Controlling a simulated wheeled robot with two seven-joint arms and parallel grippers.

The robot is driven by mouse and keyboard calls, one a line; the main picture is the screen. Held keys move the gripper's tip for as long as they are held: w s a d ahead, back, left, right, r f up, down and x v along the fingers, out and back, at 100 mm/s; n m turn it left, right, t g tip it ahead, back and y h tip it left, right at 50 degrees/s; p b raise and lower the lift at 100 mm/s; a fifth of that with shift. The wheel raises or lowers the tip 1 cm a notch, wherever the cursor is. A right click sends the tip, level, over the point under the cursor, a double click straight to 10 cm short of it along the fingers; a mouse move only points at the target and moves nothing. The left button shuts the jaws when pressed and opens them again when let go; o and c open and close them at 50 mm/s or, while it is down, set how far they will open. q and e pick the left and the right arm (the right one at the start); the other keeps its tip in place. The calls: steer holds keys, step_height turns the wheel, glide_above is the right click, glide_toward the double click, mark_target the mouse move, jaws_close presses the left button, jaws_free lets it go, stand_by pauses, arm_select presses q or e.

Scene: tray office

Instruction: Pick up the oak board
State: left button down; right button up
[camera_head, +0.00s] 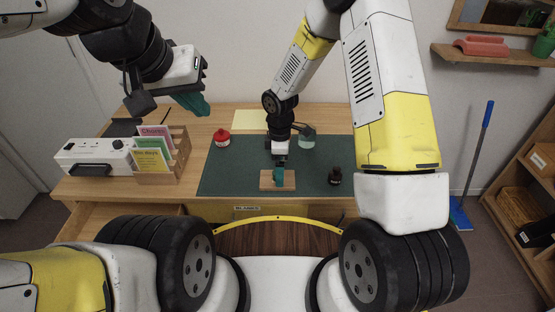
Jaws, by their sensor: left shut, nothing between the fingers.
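The oak board (264,184) is a small light-brown rectangle lying on the dark green mat (231,170) near its front edge. My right gripper (279,177) points down at the middle of the board, and its teal fingers cover part of it. I cannot tell whether the fingers touch the board or are closed on it. My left gripper (196,103) is shut and empty, raised above the left part of the desk, well away from the board.
A dark bottle (335,176) stands right of the board. A red jar (221,137) and a clear jar (307,141) stand farther back. Colored cards (150,158) sit in a wooden holder (180,154) at left, next to a white device (95,155). The mat left of the board is clear.

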step_height(320, 180, down, 4)
steer(key=shift+s+f, duration=0.1)
steer(key=shift+f, duration=0.05)
steer(key=c, duration=1.5)
steer(key=shift+o, duration=0.2)
